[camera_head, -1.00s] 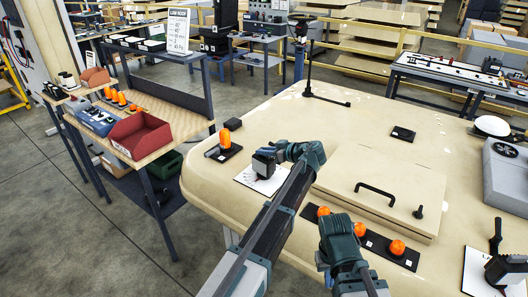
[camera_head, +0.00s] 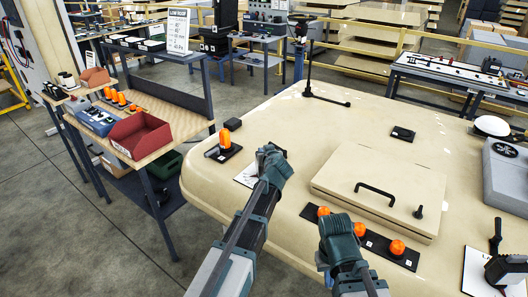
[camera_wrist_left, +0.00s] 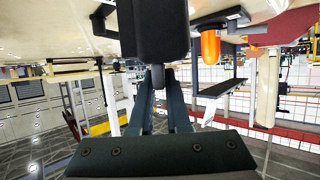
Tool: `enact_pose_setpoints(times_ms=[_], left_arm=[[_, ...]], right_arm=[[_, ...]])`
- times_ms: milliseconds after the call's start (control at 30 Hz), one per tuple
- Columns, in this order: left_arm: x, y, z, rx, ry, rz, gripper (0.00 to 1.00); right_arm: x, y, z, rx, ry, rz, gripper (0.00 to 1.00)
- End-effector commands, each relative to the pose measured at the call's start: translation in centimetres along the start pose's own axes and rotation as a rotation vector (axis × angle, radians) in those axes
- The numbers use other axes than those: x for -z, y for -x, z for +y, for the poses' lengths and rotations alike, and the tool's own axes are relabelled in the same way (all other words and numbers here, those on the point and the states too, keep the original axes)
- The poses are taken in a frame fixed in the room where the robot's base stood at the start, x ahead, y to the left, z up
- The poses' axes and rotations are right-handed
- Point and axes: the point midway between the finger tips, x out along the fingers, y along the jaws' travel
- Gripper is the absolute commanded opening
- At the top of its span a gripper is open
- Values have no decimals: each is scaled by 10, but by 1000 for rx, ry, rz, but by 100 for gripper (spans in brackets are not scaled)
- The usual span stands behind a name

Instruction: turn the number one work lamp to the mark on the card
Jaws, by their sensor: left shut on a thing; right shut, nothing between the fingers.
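The number one work lamp is mostly hidden behind my left gripper (camera_head: 268,160) in the head view. The left wrist view shows its black body (camera_wrist_left: 153,28) close up, with a short stem between the two fingers. My left gripper is shut on the lamp. The white card (camera_head: 245,178) lies on the cream roof, its left part showing beside my gripper; its mark cannot be made out. My right gripper (camera_head: 340,228) is shut and empty, near the front edge of the roof.
An orange beacon (camera_head: 225,139) stands just left of the card. A hatch with a black handle (camera_head: 375,192) and a strip of orange beacons (camera_head: 358,229) lie to the right. The back of the roof (camera_head: 270,110) is mostly clear.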

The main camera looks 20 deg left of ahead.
Motion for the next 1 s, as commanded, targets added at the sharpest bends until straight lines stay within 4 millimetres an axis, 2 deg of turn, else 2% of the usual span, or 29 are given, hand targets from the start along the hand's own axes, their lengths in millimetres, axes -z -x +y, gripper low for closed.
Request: enact_pose_setpoints(times_ms=[567,600,733,767,1000], left_arm=[[0,0,0,-31,-11,-2,0],[0,0,0,-31,-11,-2,19],[0,0,0,-31,-12,-2,42],[0,0,0,-31,-12,-2,45],[0,0,0,-30,-12,-1,45]], right_arm=[[0,0,0,0,0,0,0],[0,0,0,0,0,0,0],[0,0,0,0,0,0,0],[0,0,0,0,0,0,0],[0,0,0,0,0,0,0]])
